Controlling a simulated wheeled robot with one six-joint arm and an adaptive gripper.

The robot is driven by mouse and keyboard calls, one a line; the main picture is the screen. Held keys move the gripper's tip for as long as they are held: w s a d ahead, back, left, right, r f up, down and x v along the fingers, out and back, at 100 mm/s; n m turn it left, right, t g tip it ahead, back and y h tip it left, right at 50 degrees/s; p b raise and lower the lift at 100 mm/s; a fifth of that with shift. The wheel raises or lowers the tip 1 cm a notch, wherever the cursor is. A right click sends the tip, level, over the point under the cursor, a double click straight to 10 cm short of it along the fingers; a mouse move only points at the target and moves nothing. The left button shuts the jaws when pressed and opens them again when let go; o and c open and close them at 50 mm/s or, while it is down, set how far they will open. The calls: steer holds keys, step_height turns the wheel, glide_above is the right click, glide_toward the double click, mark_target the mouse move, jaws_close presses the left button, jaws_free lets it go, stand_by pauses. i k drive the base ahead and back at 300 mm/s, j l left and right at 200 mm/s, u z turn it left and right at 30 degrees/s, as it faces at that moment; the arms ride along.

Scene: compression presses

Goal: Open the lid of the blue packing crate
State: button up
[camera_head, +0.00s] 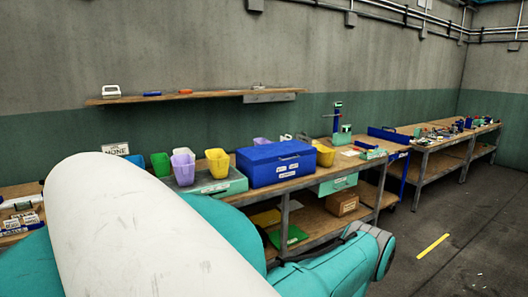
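The blue packing crate (270,171) stands on the wooden bench, right of the picture's middle. It is a box with a blue lid (275,152) on top, which looks closed. Small white labels are on its front side. My arm fills the lower left of the picture, with a large white link and teal joints. A teal joint of mine reaches in front of the bench's lower part, below and right of the crate. My gripper is not in view.
Yellow (217,163), lilac (183,168) and green (160,164) bins stand left of the crate. Another yellow bin (324,156) is close on its right. A wall shelf (190,97) runs above the bench.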

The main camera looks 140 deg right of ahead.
mark_target(256, 155)
steer(key=z, duration=1.9)
steer(key=l+z, duration=0.15)
steer(key=z, duration=0.35)
steer(key=l+z, duration=0.2)
steer(key=z, duration=0.3)
steer(key=l+z, duration=0.2)
steer(key=z, duration=0.25)
steer(key=l+z, duration=0.2)
steer(key=z, duration=0.3)
steer(key=i+l+z, duration=0.15)
steer(key=l+z, duration=0.2)
steer(key=i+l+z, duration=0.2)
steer(key=z, duration=0.2)
steer(key=i+l+z, duration=0.45)
steer(key=i+l, duration=0.2)
steer(key=i, duration=0.2)
steer(key=k+u, duration=0.35)
steer(key=k+j+u, duration=0.1)
steer(key=k+u, duration=0.2)
steer(key=k+j+u, duration=0.15)
steer(key=u, duration=0.2)
steer(key=k, duration=0.1)
